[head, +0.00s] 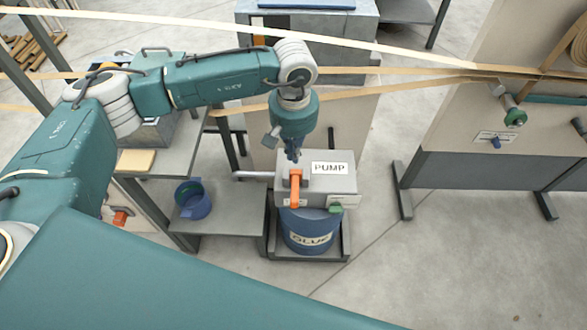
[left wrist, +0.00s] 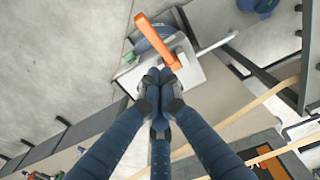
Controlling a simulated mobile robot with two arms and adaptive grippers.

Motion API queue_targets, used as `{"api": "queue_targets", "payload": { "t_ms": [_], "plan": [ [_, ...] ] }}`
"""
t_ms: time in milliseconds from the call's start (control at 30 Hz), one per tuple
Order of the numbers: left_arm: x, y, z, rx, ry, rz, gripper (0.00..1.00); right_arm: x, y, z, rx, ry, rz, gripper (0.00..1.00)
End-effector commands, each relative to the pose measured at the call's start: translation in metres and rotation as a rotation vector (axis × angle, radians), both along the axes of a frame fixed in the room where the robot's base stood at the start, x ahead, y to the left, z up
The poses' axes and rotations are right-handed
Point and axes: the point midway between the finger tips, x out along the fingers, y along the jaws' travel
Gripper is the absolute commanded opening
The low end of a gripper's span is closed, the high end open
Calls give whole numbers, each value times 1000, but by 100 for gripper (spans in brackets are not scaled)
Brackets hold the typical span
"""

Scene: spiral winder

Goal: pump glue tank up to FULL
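The pump (head: 345,185) is a grey box labelled PUMP on top of the blue glue tank (head: 300,243), labelled GLUE. An orange lever (head: 295,188) stands on the pump's left side; it also shows in the left wrist view (left wrist: 158,43). A green part (head: 335,209) and small unreadable labels are on the pump's front. My left gripper (head: 292,156) points down just above the lever's far end. In the left wrist view its fingertips (left wrist: 161,82) are together, close to the lever, with nothing visible between them. Contact cannot be told. My right gripper is not in view.
A grey shelf (head: 235,228) with a blue container (head: 193,200) stands left of the tank. A panel with a green-ended roller (head: 514,117) stands at right. The floor (head: 440,260) in front is clear.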

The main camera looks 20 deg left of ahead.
Motion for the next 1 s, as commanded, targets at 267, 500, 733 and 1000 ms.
{"api": "queue_targets", "payload": {
  "t_ms": [267, 500, 733, 1000],
  "plan": [
    [0, 1, -50, 2, 8, 2, 0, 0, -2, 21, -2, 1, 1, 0],
    [-2, 0, -96, 2, 7, -1, 0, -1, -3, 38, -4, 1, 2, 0],
    [-15, -4, -120, 1, 3, 1, 0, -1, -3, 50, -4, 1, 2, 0],
    [-17, -4, -126, 1, 1, 1, 0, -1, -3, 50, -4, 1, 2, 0]
  ]
}}
